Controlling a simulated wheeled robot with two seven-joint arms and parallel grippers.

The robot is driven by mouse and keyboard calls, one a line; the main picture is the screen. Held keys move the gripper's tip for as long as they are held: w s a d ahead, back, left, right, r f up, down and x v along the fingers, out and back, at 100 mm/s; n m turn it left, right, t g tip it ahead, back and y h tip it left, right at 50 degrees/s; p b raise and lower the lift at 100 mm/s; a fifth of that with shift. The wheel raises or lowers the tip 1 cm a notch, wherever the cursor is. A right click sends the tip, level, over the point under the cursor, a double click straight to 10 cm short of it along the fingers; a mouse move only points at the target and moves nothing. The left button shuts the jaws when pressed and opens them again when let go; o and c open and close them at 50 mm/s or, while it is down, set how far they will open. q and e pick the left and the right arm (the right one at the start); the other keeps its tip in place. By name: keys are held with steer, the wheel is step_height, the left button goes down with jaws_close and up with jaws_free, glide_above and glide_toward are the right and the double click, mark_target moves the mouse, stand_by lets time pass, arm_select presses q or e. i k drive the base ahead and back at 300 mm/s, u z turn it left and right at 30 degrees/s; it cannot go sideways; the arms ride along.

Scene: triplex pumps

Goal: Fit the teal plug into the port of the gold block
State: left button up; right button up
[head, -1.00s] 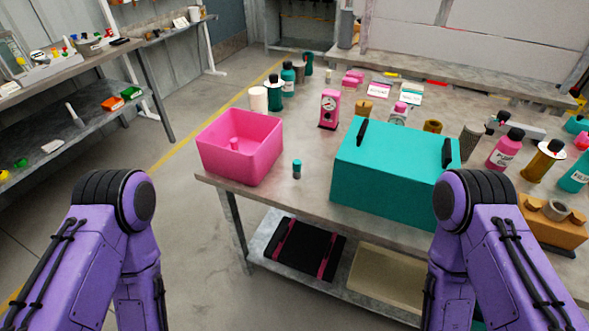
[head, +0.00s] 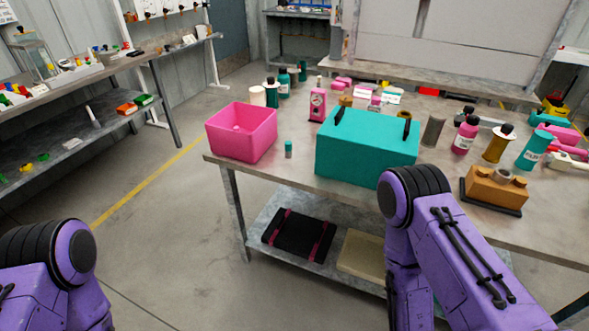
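A small teal plug (head: 288,149) with a darker top stands upright on the table's near edge, between the pink bin and the teal box. The gold block (head: 494,189) sits on a dark base at the right of the table, with a grey ring-like port (head: 502,174) and knobs on its top. My two purple arms come in from the lower left and lower right. Neither gripper shows; both are below or outside the picture.
A pink open bin (head: 242,133) and a large teal box (head: 366,147) with black handles stand on the grey table (head: 300,179). Several bottles, including a pink one (head: 465,135), stand behind the gold block. A lower shelf holds a black mat (head: 299,235). Floor at left is clear.

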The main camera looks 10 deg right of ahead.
mark_target(499, 190)
steer(key=u, duration=0.1)
steer(key=k, duration=0.1)
steer(key=z, duration=1.15)
